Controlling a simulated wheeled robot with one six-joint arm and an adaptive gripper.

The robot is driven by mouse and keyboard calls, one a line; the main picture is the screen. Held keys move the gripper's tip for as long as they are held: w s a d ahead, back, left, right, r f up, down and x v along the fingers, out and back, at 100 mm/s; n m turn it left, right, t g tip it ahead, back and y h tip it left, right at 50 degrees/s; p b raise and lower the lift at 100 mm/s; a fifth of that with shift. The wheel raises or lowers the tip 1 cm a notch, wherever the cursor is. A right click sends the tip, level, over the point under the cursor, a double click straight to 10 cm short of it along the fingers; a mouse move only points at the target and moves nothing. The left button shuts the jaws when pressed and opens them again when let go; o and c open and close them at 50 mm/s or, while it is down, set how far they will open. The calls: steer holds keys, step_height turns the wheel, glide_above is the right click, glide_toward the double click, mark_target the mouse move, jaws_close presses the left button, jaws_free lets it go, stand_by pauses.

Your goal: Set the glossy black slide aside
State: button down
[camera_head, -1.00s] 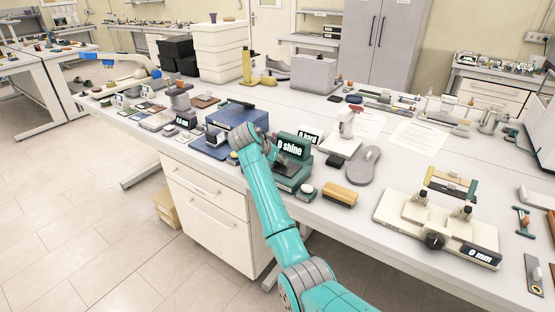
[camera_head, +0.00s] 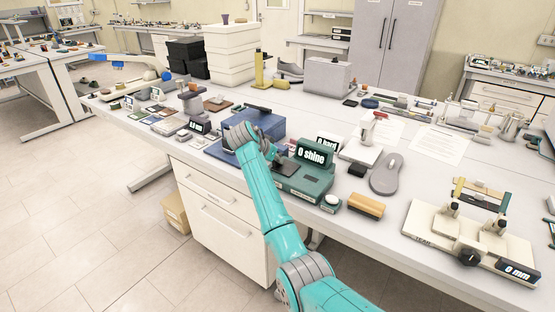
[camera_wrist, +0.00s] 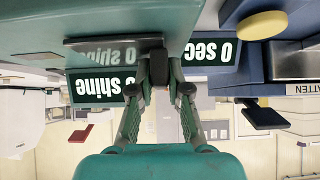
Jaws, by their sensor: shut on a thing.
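The glossy black slide (camera_wrist: 115,43) is a thin dark plate in the wrist view. The lit "0 shine" text appears mirrored in it. My gripper (camera_wrist: 160,72) is shut on a small black block at the slide's right end. The slide is close against the green shine meter (camera_wrist: 215,22), and I cannot tell whether it rests on it. In the head view the green shine meter (camera_head: 302,185) reads "0 shine", with a dark plate on its left part.
A blue box-like device (camera_head: 255,122) stands left of the meter. A wooden-topped brush (camera_head: 366,205), a grey shoe sole (camera_head: 385,175) and a beige 0 mm gauge (camera_head: 465,235) lie to the right.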

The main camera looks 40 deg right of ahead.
steer(key=shift+w+a, duration=0.1)
steer(key=shift+w, duration=0.25)
steer(key=shift+r, duration=0.1)
steer(key=c, duration=1.1)
jaws_free()
steer(key=shift+w+a, duration=0.1)
steer(key=shift+w, duration=0.05)
steer(key=v, duration=1.1)
steer(key=shift+s+a+r, duration=0.2)
steer(key=shift+a+r, duration=0.05)
steer(key=shift+a, duration=0.05)
